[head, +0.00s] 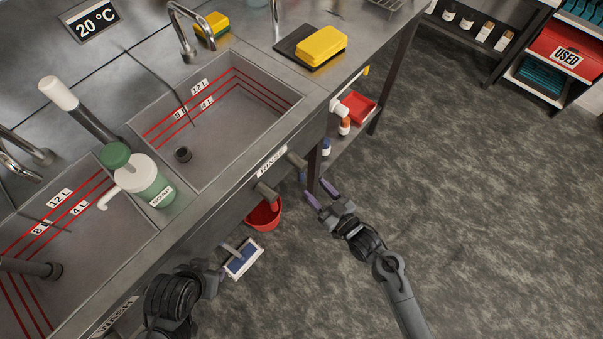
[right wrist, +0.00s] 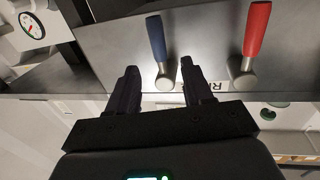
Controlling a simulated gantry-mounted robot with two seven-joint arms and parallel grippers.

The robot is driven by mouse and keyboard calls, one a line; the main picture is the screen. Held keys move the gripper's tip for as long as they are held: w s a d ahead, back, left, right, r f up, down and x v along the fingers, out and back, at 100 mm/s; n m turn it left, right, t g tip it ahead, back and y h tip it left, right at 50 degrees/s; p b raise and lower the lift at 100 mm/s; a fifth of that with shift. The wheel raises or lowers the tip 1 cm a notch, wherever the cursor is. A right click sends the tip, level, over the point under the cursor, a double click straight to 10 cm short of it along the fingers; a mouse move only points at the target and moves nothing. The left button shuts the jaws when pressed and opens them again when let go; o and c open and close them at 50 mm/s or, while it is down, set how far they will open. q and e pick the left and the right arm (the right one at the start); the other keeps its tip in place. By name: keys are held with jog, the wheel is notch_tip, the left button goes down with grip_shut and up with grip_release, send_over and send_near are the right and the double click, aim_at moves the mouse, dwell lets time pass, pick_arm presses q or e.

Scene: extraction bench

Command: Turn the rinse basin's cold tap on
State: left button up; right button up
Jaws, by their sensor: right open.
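The rinse basin (head: 215,125) is empty, with red level lines on its walls. Two lever taps are on its front panel near the RINSE label. The blue-handled cold tap (right wrist: 157,40) shows in the right wrist view, its handle pointing up in that picture; its grey hub (head: 297,160) is in the head view. The red-handled tap (right wrist: 257,30) is to its right in the wrist view. My right gripper (head: 322,198) is open and empty in front of the panel, the blue tap lined up between its fingers (right wrist: 160,68).
A red bucket (head: 264,214) and a blue-and-white floor tool (head: 243,259) are below the bench front. A soap bottle (head: 146,178) stands between the basins. The floor (head: 470,190) to the right is clear.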

aim_at(304, 176)
jog(key=b+x, duration=0.1)
jog(key=x, duration=0.5)
jog(key=shift+w, duration=0.2)
jog(key=shift+w+a+b, duration=0.35)
jog(key=shift+w+a, duration=0.1)
jog(key=shift+a, duration=0.05)
grip_shut()
